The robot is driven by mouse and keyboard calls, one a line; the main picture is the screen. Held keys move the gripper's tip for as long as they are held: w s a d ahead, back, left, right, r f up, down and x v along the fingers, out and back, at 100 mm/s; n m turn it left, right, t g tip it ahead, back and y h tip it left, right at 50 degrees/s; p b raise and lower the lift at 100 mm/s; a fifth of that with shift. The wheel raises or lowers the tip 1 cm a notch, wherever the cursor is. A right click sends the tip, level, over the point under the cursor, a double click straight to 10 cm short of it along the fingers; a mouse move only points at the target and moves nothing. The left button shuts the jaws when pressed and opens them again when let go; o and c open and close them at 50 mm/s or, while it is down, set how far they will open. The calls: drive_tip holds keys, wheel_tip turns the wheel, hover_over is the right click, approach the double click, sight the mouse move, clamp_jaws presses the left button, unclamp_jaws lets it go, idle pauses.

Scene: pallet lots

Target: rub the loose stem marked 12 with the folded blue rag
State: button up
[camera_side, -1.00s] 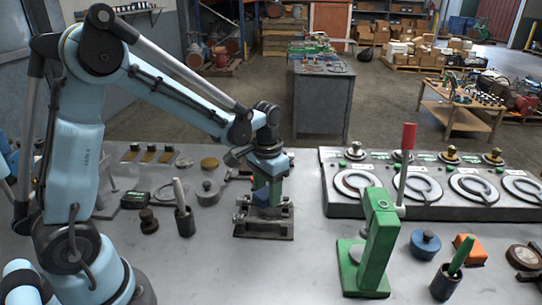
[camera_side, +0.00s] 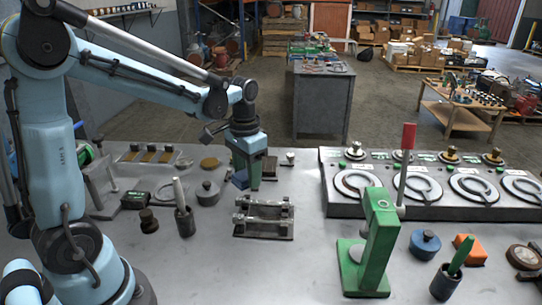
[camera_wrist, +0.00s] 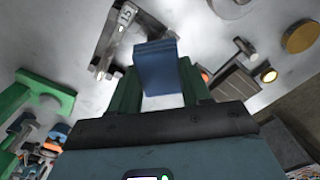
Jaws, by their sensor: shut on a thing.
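My gripper (camera_side: 246,168) is shut on the folded blue rag (camera_side: 240,180), behind and a little left of a metal cradle (camera_side: 264,230). In the wrist view the rag (camera_wrist: 159,72) sits between the green fingers. A metal stem (camera_side: 266,208) appears to lie across the cradle, clear of the rag. In the wrist view the cradle (camera_wrist: 118,45) is at upper left and bears a small tag with digits; I cannot read them surely. The rag's lower end hangs in the air, apart from the stem.
A long grey unit with round dials (camera_side: 356,183) stands at right, a green stand (camera_side: 380,240) with a red-tipped lever before it. Holders, a lidded pot (camera_side: 208,193) and a dark cup (camera_side: 185,222) stand at left. The front middle of the bench is clear.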

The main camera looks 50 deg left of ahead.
drive_tip(key=shift+r, duration=1.55)
drive_tip(key=w+d, duration=0.9)
drive_tip(key=d, duration=0.1)
hover_over(290, 190)
wheel_tip(290, 190, down, 8)
drive_tip(key=shift+f, duration=2)
drive_tip(key=shift+f, duration=0.15)
drive_tip(key=o, duration=1.1)
